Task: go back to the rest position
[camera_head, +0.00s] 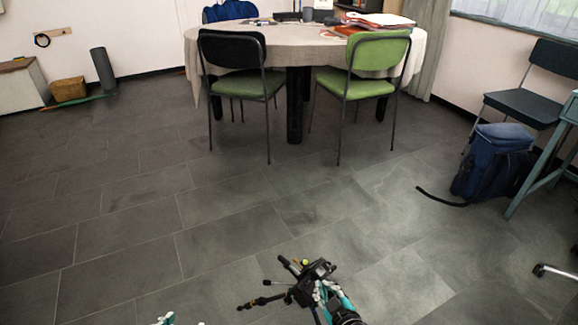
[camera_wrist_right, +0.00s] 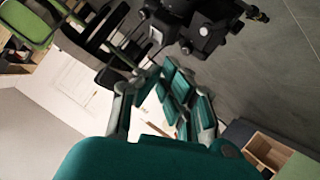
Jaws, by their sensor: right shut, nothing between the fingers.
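My right gripper (camera_head: 322,292) is at the bottom middle of the head view, shut with nothing between its fingers. Its teal and grey fingers fill the middle of the right wrist view (camera_wrist_right: 178,98). A black tripod (camera_head: 302,284) shows right beside these fingers in the head view, with its legs pointing left. Dark parts of it show at the top of the wrist view (camera_wrist_right: 200,25). I cannot tell whether it touches the fingers. Only small teal and white tips of my left gripper (camera_head: 168,318) show at the bottom edge; the rest is cut off.
A round table (camera_head: 255,32) with a beige cloth stands at the back, with a black-backed chair (camera_head: 232,50) and a green chair (camera_head: 375,55) in front. A blue backpack (camera_head: 495,165) sits on the right by a dark chair (camera_head: 522,103). The tiled floor between is clear.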

